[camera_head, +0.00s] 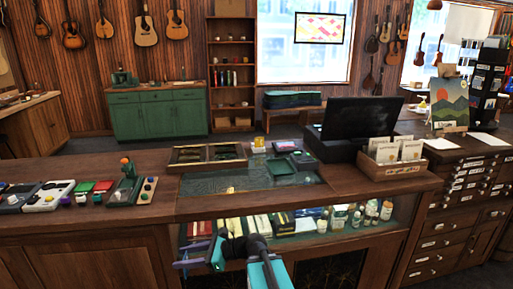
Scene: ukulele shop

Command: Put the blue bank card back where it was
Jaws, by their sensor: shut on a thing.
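My gripper (194,256) is low in front of the glass-fronted counter (160,203), its jaws pointing left. It is shut on a small bluish-purple thing, taken as the blue bank card; it is too small here to tell card from fingers clearly. The gripper is below the countertop level in the picture and appears apart from the things on top. No other blue bank card can be made out on the counter.
On the countertop stand a compartmented wooden tray (207,157), a small dark green device (302,161), a black register (355,124) and a wooden box of packets (393,160). Several pedals (48,195) line the left. A dark glass panel (250,179) between them is mostly clear.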

